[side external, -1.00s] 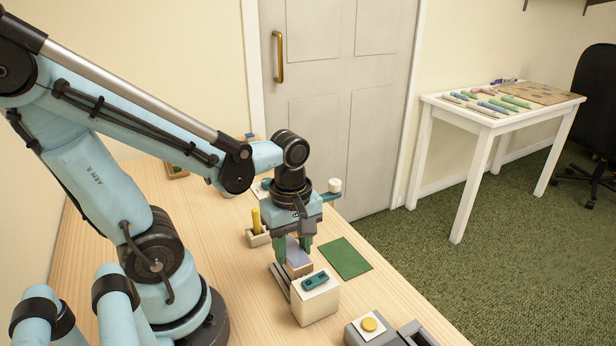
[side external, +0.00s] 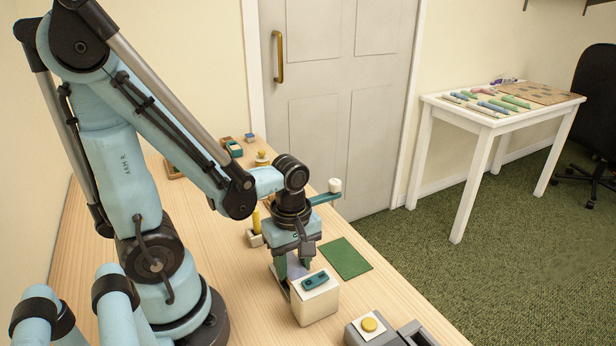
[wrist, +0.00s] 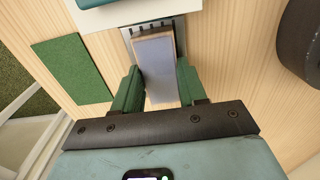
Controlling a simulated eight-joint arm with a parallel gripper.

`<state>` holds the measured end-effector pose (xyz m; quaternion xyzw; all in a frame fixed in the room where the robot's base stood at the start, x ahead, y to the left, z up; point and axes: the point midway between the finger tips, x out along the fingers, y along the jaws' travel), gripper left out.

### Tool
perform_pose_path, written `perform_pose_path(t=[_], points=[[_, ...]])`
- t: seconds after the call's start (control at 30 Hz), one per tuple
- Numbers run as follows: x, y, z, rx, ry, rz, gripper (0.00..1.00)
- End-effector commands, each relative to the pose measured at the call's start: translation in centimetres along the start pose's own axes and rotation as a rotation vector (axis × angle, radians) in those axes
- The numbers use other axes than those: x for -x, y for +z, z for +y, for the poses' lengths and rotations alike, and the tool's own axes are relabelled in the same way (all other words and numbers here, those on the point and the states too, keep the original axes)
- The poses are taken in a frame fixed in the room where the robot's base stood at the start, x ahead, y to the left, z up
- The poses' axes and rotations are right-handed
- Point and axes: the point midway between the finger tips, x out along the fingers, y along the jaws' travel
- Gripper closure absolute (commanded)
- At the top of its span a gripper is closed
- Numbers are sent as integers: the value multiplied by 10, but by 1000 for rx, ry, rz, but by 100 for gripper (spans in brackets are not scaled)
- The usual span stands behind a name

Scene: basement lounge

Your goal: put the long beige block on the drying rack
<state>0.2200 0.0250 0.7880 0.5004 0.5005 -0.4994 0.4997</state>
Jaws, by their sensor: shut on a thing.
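My gripper (side external: 295,265) points down over the wooden table, with its green fingers shut on a long block. In the wrist view, the block (wrist: 157,68) has a pale lavender-grey face and a beige-brown far edge, and sits between the fingertips. In the side external view, my fingers hide most of it. The drying rack (wrist: 182,27) shows in the wrist view as grey slats under and beside the block's far end. In the side external view, it is mostly hidden behind the white box and my gripper. I cannot tell whether the block touches the rack.
A white box (side external: 318,306) with a teal piece (side external: 315,280) on top stands close beside my gripper. A green mat (side external: 346,258) lies to the right. A grey unit with a yellow disc (side external: 369,325) stands at the front. A small holder with a yellow piece (side external: 256,220) is behind.

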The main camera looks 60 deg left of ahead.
Motion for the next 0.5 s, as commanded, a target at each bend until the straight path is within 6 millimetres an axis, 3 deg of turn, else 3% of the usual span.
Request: perform_pose_path(t=[0.03, 0.07, 0.2, 0.5], points=[[-2, 0, 0, 0, 0, 0, 88], [-2, 0, 0, 0, 0, 0, 57], [-2, 0, 0, 0, 0, 0, 36], [-1, 0, 0, 0, 0, 0, 33]])
